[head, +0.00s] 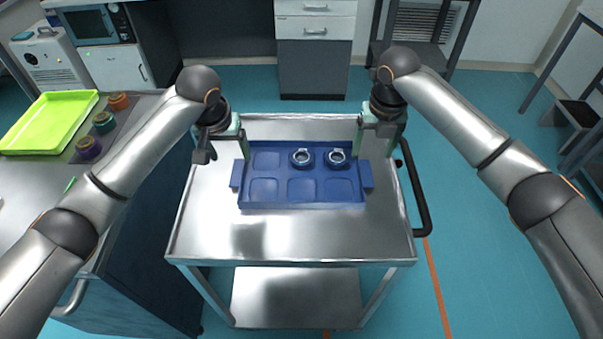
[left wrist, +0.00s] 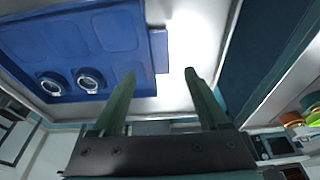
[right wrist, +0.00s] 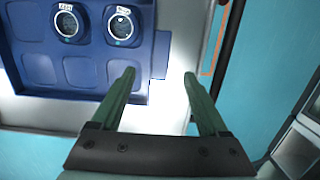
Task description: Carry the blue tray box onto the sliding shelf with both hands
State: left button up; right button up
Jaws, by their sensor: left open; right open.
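The blue tray box (head: 275,205) lies flat on the top of a metal cart (head: 290,235). It has several shallow compartments, and two small round metal-rimmed items (head: 302,157) (head: 337,157) sit in its back row. A tab sticks out at its left end (head: 236,174) and another at its right end (head: 367,174). My left gripper (left wrist: 160,74) is open and empty, above the tray's left end, with the left tab ahead of its fingertips. My right gripper (right wrist: 159,73) is open and empty by the right end, with the right tab ahead of its fingertips. I cannot identify the sliding shelf.
A side counter (head: 30,190) at left holds a green tray (head: 48,122) and several coloured jars (head: 104,122). The cart has a lower shelf (head: 296,295) and a black handle (head: 417,190) on its right. Drawers (head: 315,60) stand behind.

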aim_at(238, 171)
pick_arm(q)
jog(key=x, duration=0.7)
pick_arm(e)
jog(key=f, duration=0.4)
jog(key=w+f, duration=0.1)
jog(key=f, duration=0.2)
pick_arm(q)
grip_shut()
pick_arm(e)
grip_shut()
pick_arm(q)
jog(key=shift+w, duration=0.1)
